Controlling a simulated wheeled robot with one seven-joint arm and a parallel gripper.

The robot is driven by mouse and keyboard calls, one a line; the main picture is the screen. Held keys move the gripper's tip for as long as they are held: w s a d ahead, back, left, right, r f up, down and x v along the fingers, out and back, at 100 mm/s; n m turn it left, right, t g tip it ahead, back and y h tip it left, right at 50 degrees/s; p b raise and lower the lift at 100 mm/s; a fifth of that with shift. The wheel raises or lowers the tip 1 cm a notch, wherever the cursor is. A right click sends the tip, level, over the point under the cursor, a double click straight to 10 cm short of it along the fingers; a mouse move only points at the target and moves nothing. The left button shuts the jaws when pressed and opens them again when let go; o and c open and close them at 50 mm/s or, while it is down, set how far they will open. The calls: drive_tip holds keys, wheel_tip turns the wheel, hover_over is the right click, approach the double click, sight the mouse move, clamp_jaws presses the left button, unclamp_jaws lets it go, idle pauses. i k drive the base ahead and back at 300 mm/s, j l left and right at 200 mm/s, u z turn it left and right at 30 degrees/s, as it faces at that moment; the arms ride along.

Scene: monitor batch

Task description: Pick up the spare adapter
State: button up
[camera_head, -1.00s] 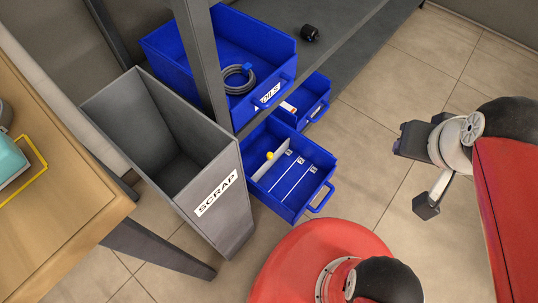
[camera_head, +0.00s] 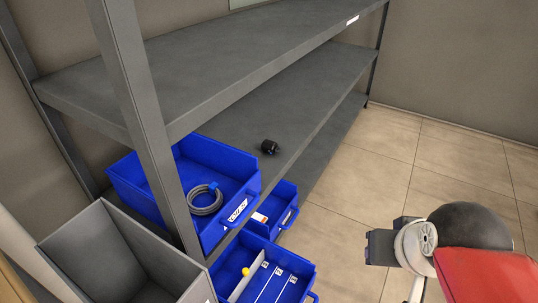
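A small black block-like object (camera_head: 269,147), which looks like the adapter, lies on the middle grey shelf, right of the large blue bin. It has a small blue mark, and nothing touches it. My gripper (camera_head: 392,268) is at the lower right, out over the floor and well apart from the shelf and this object. One dark finger shows, and the other finger's link runs down out of the picture. The fingers are spread, with nothing seen between them.
A blue bin (camera_head: 222,162) with a coiled grey cable (camera_head: 205,200) stands behind a grey shelf post (camera_head: 148,125). Lower blue drawers (camera_head: 285,205) stick out below. A grey scrap bin (camera_head: 95,232) stands at lower left. Floor at right is clear.

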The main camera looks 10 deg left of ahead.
sight(270, 146)
drive_tip(key=k+j+u, duration=0.1)
drive_tip(key=k+u, duration=0.15)
drive_tip(key=k, duration=0.4)
drive_tip(key=i+l+u, duration=0.25)
drive_tip(key=u, duration=0.25)
drive_tip(key=i+l+u, duration=0.25)
drive_tip(key=l+u, duration=0.2)
drive_tip(key=i+l, duration=0.2)
drive_tip(key=l, duration=0.2)
drive_tip(key=i+l, duration=0.15)
drive_tip(key=l, duration=0.2)
drive_tip(key=i+l, duration=0.2)
drive_tip(key=l, duration=0.2)
drive_tip(key=i+l, duration=0.15)
drive_tip(key=l, duration=0.25)
drive_tip(key=i+l, duration=0.2)
drive_tip(key=l, duration=0.15)
drive_tip(key=i+l, duration=0.2)
drive_tip(key=l, duration=0.2)
